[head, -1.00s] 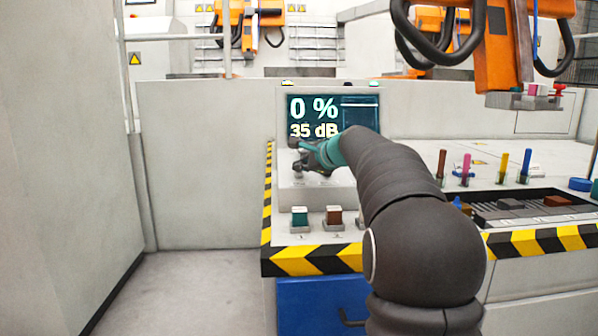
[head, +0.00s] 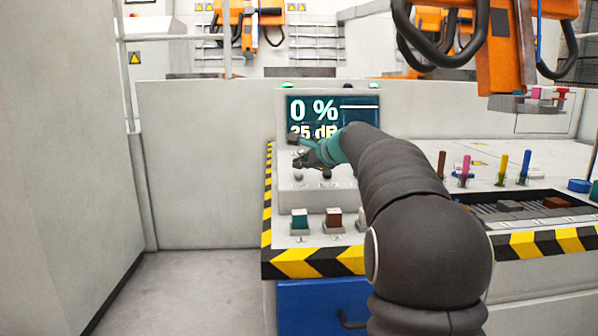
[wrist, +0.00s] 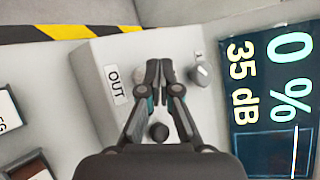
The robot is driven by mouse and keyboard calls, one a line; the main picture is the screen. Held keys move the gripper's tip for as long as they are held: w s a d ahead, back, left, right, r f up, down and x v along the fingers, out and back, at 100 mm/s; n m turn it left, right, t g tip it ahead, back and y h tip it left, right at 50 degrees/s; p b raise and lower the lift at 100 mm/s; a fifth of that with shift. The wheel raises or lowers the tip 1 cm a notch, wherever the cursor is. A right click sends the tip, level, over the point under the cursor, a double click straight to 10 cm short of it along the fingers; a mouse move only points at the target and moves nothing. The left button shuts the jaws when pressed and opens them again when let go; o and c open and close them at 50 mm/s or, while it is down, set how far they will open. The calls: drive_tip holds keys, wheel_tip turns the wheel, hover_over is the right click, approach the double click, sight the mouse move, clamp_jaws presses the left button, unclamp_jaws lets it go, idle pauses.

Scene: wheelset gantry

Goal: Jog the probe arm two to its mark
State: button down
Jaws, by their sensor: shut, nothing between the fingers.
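The orange probe arm (head: 505,50) hangs at the upper right in the head view, with black hoses and a grey plate with pink and red pieces below it. Another orange arm (head: 236,22) hangs at the back left. No number shows on either. The console screen (head: 330,107) reads 0 % and 35 dB. My gripper (head: 300,160) is shut and empty over the raised control panel. In the wrist view its fingertips (wrist: 160,68) lie between the OUT label (wrist: 117,84) and a grey knob (wrist: 201,75). A dark round knob (wrist: 158,132) shows between the finger links.
Square buttons, one green (head: 300,217) and one brown (head: 334,216), sit at the console's front. Coloured pegs (head: 503,166) and a recessed tray (head: 520,206) are at the right. A striped edge (head: 315,263) borders the console. The floor (head: 200,290) at left is clear.

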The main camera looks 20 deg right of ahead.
drive_tip(key=shift+r, duration=0.15)
drive_tip(key=shift+s+a+r+p, duration=0.1)
drive_tip(key=shift+s+r+p, duration=0.25)
drive_tip(key=shift+r+p, duration=0.25)
drive_tip(key=shift+s+a+r+p, duration=0.1)
drive_tip(key=shift+s+r+p, duration=0.25)
drive_tip(key=shift+r, duration=0.5)
drive_tip(key=shift+s+a+r+p, duration=0.1)
drive_tip(key=shift+s+r+p, duration=0.2)
drive_tip(key=shift+r+p, duration=0.35)
